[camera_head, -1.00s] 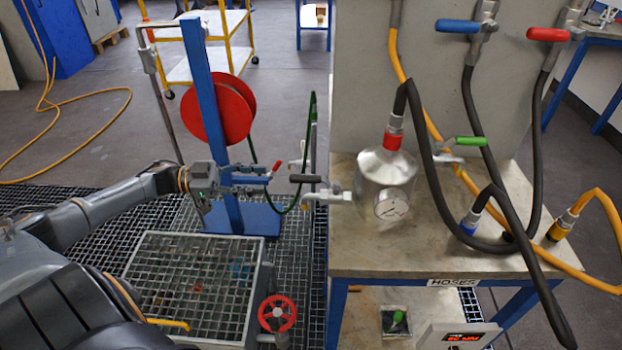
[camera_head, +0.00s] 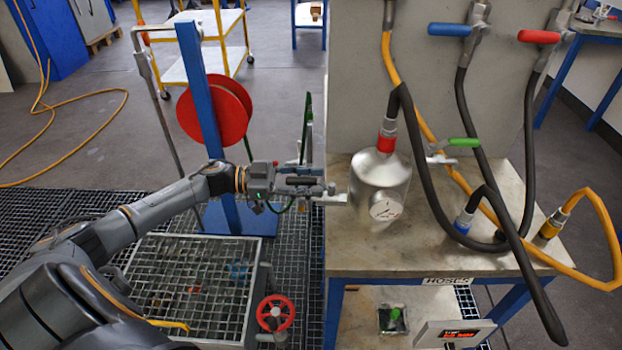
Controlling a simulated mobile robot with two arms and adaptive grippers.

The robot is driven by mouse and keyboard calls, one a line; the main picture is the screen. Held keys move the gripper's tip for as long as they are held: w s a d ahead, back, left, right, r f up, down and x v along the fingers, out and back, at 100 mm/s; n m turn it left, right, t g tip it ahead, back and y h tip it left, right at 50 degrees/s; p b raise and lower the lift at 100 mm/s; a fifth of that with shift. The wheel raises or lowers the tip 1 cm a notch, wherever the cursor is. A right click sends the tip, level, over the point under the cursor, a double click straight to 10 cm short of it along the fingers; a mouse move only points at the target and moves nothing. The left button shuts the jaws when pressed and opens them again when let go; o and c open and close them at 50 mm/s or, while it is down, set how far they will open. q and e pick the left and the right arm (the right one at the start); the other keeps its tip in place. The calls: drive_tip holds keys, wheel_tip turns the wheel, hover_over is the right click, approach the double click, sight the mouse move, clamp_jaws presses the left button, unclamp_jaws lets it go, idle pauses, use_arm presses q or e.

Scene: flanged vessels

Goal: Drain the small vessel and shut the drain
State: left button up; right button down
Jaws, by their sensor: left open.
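The small vessel (camera_head: 381,180) is a silvery cylinder standing on the bench, with a round gauge (camera_head: 386,208) on its front and a red hose coupling (camera_head: 386,142) on top. A pale drain fitting (camera_head: 333,198) sticks out from its left side past the bench edge, with a dark valve handle (camera_head: 301,181) lying roughly level at its outer end. My left gripper (camera_head: 296,188) is open at that handle, with its fingers around or beside it; I cannot tell if they touch it. My right gripper is not in view.
The bench (camera_head: 400,257) also carries black and orange hoses. Blue (camera_head: 450,29), red (camera_head: 539,37) and green (camera_head: 463,142) valve handles sit above. A grated sump (camera_head: 200,280) with a red handwheel (camera_head: 276,313) lies below left. A red hose reel (camera_head: 212,110) stands behind my arm.

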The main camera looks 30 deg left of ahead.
use_arm(q)
drive_tip(key=shift+d, duration=0.1)
clamp_jaws()
idle(0.3)
